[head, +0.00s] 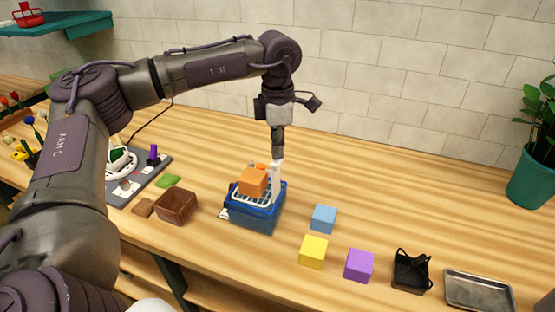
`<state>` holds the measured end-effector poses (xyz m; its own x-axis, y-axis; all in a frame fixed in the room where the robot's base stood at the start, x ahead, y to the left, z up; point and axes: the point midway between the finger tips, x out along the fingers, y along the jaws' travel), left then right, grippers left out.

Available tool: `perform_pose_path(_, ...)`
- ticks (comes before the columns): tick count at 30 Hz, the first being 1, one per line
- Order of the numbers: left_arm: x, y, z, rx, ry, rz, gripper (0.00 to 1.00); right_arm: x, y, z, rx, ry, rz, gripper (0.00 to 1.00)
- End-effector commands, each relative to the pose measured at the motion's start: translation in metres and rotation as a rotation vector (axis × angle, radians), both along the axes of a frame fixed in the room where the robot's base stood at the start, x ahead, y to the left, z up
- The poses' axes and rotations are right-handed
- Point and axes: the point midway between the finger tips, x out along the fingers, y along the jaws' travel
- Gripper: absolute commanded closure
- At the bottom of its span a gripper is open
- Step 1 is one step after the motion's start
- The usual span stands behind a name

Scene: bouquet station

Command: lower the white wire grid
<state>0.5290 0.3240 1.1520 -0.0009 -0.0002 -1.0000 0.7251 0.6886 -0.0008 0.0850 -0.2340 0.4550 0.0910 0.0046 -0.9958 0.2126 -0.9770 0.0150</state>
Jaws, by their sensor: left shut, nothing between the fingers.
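The white wire grid (239,196) shows at the top of a blue crate (252,217), around and below an orange block (253,181). How deep the grid sits in the crate is hard to tell. A white upright piece (277,185) rises at the grid's right side. My left gripper (278,154) points down just above the top of this piece, shut and empty. Whether its tips touch the piece is not clear. My right gripper is not in view.
A brown basket (176,206) stands left of the crate. Blue (324,218), yellow (313,251) and purple (358,265) cubes lie to its right, with a black holder (411,271) and a metal tray (478,290) beyond. The table behind the cubes is clear.

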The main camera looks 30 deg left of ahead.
Motion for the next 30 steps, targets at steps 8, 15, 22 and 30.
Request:
perform_pose_path(8,0.0,0.0,-0.011,0.0,0.0,0.0,1.0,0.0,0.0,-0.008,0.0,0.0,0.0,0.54)
perform_pose_path(15,0.0,0.0,-0.02,0.001,0.001,0.0,1.0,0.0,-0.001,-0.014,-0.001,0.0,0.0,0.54)
perform_pose_path(22,0.0,0.0,-0.026,0.0,0.0,0.0,1.0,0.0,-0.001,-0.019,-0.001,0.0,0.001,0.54)
perform_pose_path(30,0.0,0.0,-0.026,0.0,0.0,0.0,1.0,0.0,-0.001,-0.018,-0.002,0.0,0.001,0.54)
